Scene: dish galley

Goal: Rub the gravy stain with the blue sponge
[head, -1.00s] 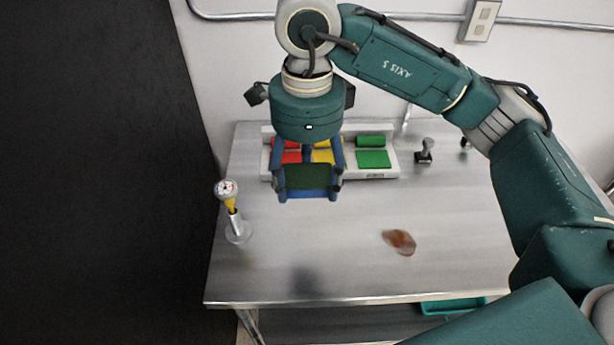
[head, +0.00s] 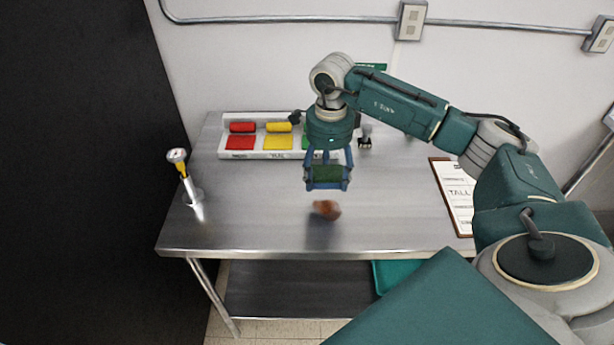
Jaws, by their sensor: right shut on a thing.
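My right gripper (head: 327,182) is shut on a block-shaped sponge (head: 327,173) and holds it above the steel table. The side of the sponge facing me is dark green; blue shows along its lower edge, though the gripper's fingers are blue too. The gravy stain (head: 326,209) is a small glossy brown-red patch on the tabletop, just below and in front of the sponge in the picture. The sponge appears to be apart from the stain, with a soft shadow on the table near it. My left gripper is out of view.
A white tray (head: 222,154) at the back holds red, yellow and green pads and rolls, the green partly hidden by my arm. A dial thermometer (head: 178,157) in a holder stands left. A clipboard (head: 456,196) lies right. The front of the steel table (head: 250,225) is clear.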

